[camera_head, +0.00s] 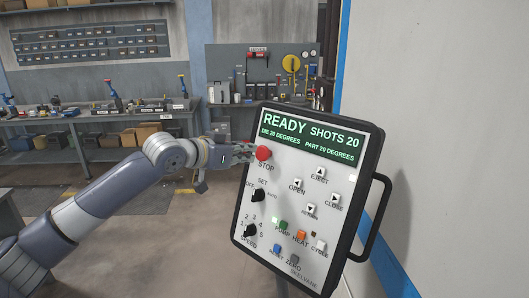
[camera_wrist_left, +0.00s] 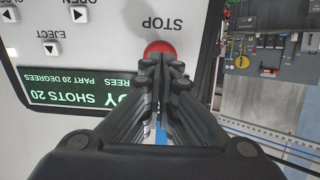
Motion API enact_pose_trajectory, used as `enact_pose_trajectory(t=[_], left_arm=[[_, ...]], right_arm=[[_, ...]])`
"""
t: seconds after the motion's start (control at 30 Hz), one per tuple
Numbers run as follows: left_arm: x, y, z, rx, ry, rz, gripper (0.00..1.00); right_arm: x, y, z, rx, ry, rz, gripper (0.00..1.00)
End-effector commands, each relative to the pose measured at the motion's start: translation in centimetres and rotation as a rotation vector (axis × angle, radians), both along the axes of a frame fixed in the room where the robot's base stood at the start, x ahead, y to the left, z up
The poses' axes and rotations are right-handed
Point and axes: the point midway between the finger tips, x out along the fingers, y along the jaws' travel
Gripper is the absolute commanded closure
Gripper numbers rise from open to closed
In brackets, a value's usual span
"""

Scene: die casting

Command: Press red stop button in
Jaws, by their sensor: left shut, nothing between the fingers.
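The red stop button (camera_head: 264,153) sits at the upper left of the control panel (camera_head: 307,225), just below its green display, with the word STOP under it. My left gripper (camera_head: 246,150) is at the panel's left edge, beside the button. In the left wrist view the closed fingertips (camera_wrist_left: 161,62) of my left gripper overlap the lower part of the red button (camera_wrist_left: 160,47). I cannot tell whether they touch it or how far the button is in. The left gripper is shut and empty. My right gripper is not in view.
The panel has a dark frame and a side handle (camera_head: 374,218). Other buttons and two black knobs (camera_head: 250,230) lie below and right of the stop button. A workbench (camera_head: 100,118) with tools stands at the back left. A pale wall (camera_head: 450,150) is at the right.

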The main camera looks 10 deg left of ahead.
Motion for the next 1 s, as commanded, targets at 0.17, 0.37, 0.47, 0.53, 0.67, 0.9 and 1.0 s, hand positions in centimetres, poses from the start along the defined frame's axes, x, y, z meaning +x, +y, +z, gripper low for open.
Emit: enact_pose_trajectory(t=[0.17, 0.37, 0.47, 0.53, 0.67, 0.9, 1.0], left_arm=[[-1.2, 0.8, 0.6, 0.002, 0.001, 0.002, 1.0], [-2.5, 1.5, 1.1, 0.0, 0.001, 0.001, 1.0], [-3.1, 1.8, 1.4, 0.001, 0.001, 0.001, 1.0], [-3.4, 1.9, 1.4, 0.001, 0.001, 0.001, 1.0], [-3.6, 2.0, 1.5, 0.0, 0.001, 0.0, 1.0], [-3.6, 1.9, 1.3, 0.002, 0.002, -0.001, 1.0], [-4.1, 0.9, -0.3, 0.015, 0.019, -0.016, 1.0]], right_arm=[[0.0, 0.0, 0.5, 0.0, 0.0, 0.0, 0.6], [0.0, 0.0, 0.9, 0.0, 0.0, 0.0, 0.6], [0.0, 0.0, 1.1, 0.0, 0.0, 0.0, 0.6], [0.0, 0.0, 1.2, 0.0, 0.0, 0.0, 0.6], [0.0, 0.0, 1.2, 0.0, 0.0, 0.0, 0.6], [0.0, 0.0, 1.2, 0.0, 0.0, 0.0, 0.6], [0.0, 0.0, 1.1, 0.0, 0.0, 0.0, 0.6]])
